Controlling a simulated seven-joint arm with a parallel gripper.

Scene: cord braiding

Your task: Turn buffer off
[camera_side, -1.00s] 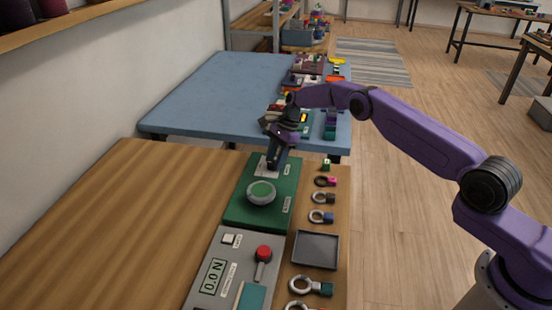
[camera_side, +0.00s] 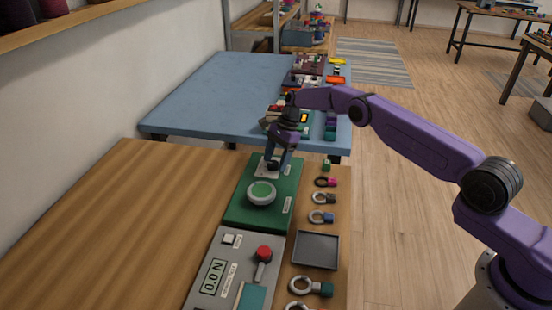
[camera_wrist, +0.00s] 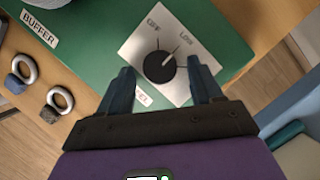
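The black dial knob (camera_wrist: 158,68) sits on a white plate (camera_wrist: 138,47) with the words OFF and LOW on it. Its white pointer points up and right, toward LOW. The plate is on the green buffer panel (camera_wrist: 92,28), which has a BUFFER label (camera_wrist: 40,28). My gripper (camera_wrist: 160,66) is open, with one finger on each side of the knob and a visible gap to it on both sides. In the side view, my gripper (camera_side: 277,160) is low over the far end of the green panel (camera_side: 240,212), with the dark knob between its fingers.
Several ring-shaped pieces (camera_side: 322,198) and a grey tray (camera_side: 316,250) lie to the right. A grey unit with a red-topped lever (camera_side: 264,253) is nearer. The wooden table's left side is clear.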

